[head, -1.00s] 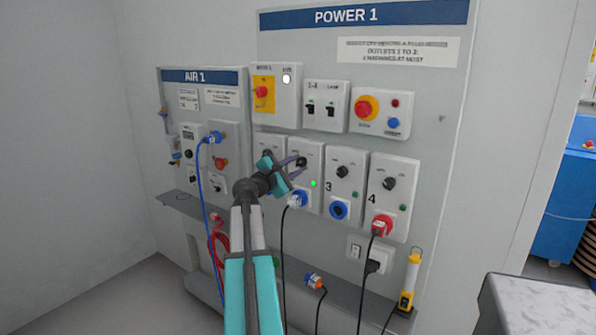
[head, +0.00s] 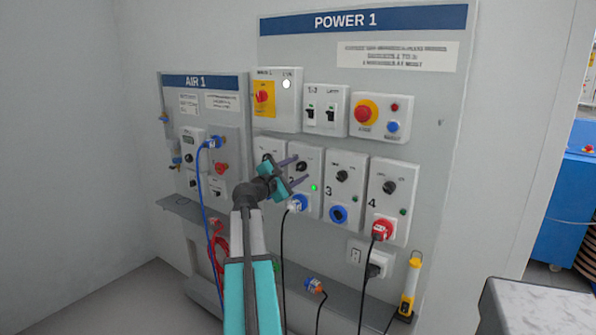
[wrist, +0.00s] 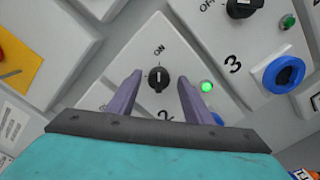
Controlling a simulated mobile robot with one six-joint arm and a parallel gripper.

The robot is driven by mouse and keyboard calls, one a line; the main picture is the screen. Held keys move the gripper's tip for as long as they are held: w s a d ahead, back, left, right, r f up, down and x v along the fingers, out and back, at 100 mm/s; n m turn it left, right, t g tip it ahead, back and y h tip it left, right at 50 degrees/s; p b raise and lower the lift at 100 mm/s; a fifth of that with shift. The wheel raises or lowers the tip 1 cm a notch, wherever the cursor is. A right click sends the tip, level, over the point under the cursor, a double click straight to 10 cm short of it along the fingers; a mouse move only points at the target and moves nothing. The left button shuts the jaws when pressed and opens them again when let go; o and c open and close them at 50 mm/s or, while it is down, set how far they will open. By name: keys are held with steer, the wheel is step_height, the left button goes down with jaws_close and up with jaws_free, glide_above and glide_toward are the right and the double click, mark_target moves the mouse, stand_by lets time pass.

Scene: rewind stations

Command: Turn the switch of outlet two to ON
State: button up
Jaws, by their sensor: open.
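Outlet two (head: 311,207) is a light grey box on the POWER 1 panel with a blue plug (head: 297,203) in its socket. Its black rotary switch (wrist: 158,78) shows in the wrist view, and its grip bar appears to line up with the ON label (wrist: 160,50). The green lamp (wrist: 207,86) beside it is lit; it also shows in the head view (head: 313,187). My gripper (head: 302,169) is open in front of the switch. In the wrist view its purple fingers stand on either side of the knob, apart from it.
Outlet three (head: 345,190) and outlet four (head: 393,200), with a red plug, stand to the right. A breaker box (head: 325,110) and an emergency stop box (head: 379,117) sit above. A black cable (head: 283,250) hangs below. A grey cabinet (head: 530,305) is at lower right.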

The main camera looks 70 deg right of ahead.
steer(key=v, duration=1.3)
steer(key=shift+a+b, duration=0.35)
steer(key=shift+b, duration=0.1)
steer(key=shift+w, duration=0.15)
